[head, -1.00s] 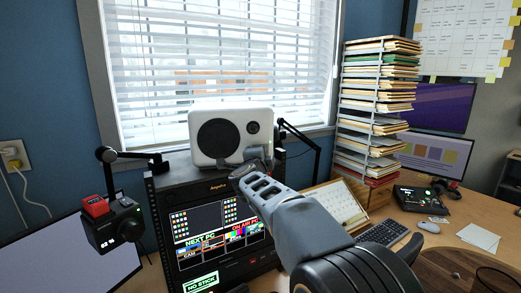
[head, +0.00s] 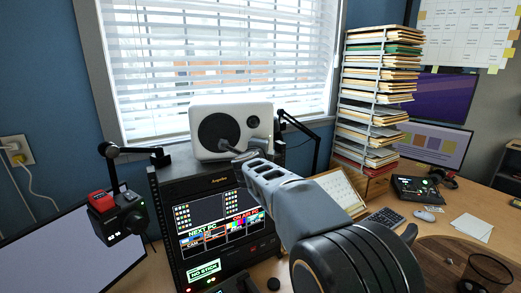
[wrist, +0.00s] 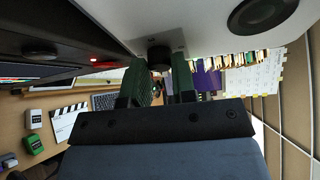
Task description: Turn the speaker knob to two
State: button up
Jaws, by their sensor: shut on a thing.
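The white speaker (head: 262,108) with a black round cone stands on top of the black rack. My gripper (head: 236,154) reaches up to the speaker's lower front edge, and the knob is hidden in the head view. In the wrist view the knob (wrist: 158,56) is a dark short cylinder on the speaker's pale face. The two green fingers of my gripper (wrist: 160,72) are at either side of it, shut on it. The knob's pointer and number marks cannot be made out.
The black rack (head: 162,210) with a lit screen stands below the speaker. A black microphone arm (head: 318,140) rises close to the right. A tall paper rack (head: 375,95) stands further right. A camera-like device (head: 118,215) is at left. The desk (head: 400,250) is partly clear at right.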

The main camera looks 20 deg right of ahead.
jog(key=o, duration=0.9)
jog(key=b+v, duration=0.1)
jog(key=v, duration=1.3)
jog(key=shift+d, duration=0.1)
